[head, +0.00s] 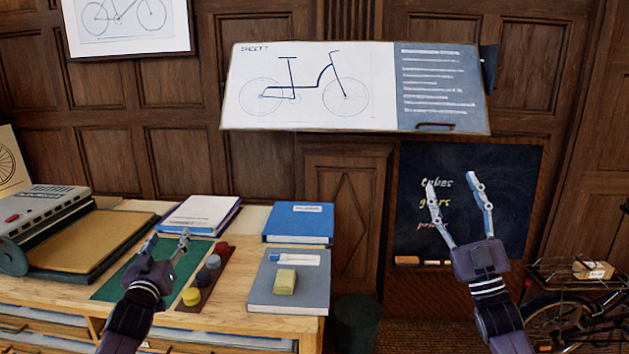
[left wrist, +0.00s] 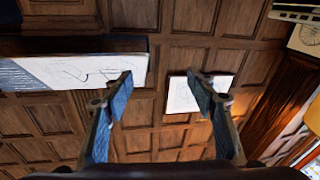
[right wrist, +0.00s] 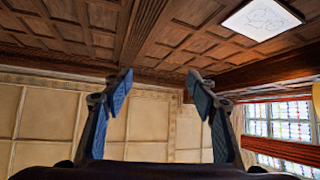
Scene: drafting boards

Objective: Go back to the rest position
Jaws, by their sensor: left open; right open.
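My left gripper (head: 172,245) is raised over the left part of the wooden desk, in front of the green mat (head: 115,286) in the head view. In the left wrist view its two fingers (left wrist: 160,85) stand apart with nothing between them. My right gripper (head: 456,195) is raised at the right, in front of the chalkboard (head: 410,185). Its fingers point up, spread and empty. In the right wrist view the fingers (right wrist: 160,82) are also apart, with only panelling and wall behind them.
The desk (head: 225,325) holds a typewriter-like machine (head: 40,205), a blue binder (head: 298,222), a grey book (head: 265,295) with a yellow block (head: 285,281), and several round pots (head: 204,277). A tilted drafting board (head: 310,112) stands behind. A bicycle (head: 580,305) is at lower right.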

